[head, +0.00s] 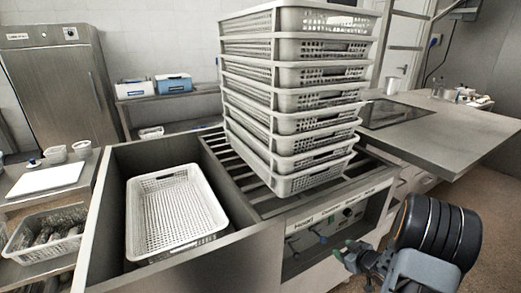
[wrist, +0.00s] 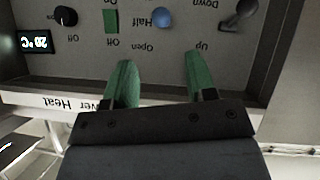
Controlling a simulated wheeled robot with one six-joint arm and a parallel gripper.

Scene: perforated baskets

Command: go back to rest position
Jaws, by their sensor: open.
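My gripper (head: 347,254) is at the lower right of the head view, in front of the machine's control panel. In the wrist view its two green fingers (wrist: 158,75) stand apart with nothing between them. Beyond them is the control panel (wrist: 135,52), upside down in the picture, with a green switch, a blue knob (wrist: 162,18), dark knobs and a small lit display (wrist: 34,42). The fingers point towards the panel; whether they touch it I cannot tell.
A tall stack of white perforated baskets (head: 292,103) stands on the slatted rack. One empty white basket (head: 172,214) lies in the deep metal bin (head: 107,222) to the left. A grey counter (head: 440,135) is at the right. Floor shows at the far right.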

